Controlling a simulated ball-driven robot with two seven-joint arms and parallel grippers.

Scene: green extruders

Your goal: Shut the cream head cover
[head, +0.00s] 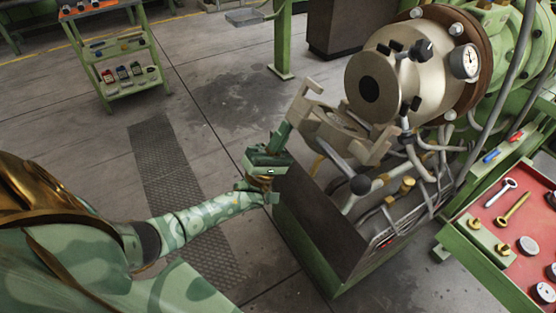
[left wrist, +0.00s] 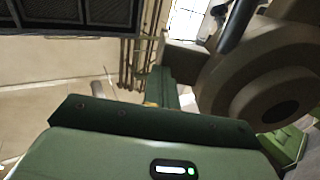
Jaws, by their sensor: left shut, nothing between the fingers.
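The cream head cover (head: 338,127) stands swung open, below and left of the round cream extruder head (head: 397,68). The head's face shows a dark round hole. My left gripper (head: 282,133) is shut and empty, its fingers pointing up beside the cover's left edge. I cannot tell whether they touch it. In the left wrist view, the shut fingers (left wrist: 160,85) show above the green gripper body. A round cream-brown part with a dark hole (left wrist: 252,84) fills the right side, close to the fingers. My right gripper is not in view.
A dark-sided green machine base (head: 318,225) stands under the cover, with pipes and a black-knobbed lever (head: 361,184) near it. A red-topped tool table (head: 518,222) stands at right. A green cart (head: 125,60) is at back left. The floor left of the machine is clear.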

